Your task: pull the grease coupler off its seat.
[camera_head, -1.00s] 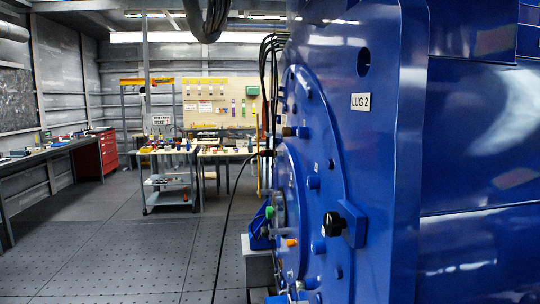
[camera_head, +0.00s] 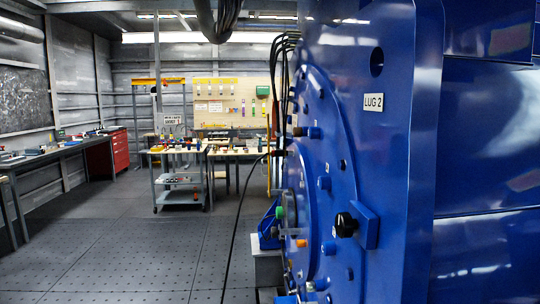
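The big blue motor (camera_head: 395,165) fills the right half of the head view, seen at a steep angle. Small fittings stick out of its round end face: a green one (camera_head: 280,212), an orange one (camera_head: 301,243) and a black knob (camera_head: 345,224) on a blue block. I cannot tell which of these, if any, is the grease coupler. Neither of my grippers shows in this view.
A blue bin (camera_head: 268,232) sits on a grey stand (camera_head: 267,268) beside the motor's face. A black cable hangs down to the floor. A grey cart (camera_head: 178,181), a workbench and a red drawer cabinet (camera_head: 107,153) stand further back. The floor (camera_head: 130,255) at left is clear.

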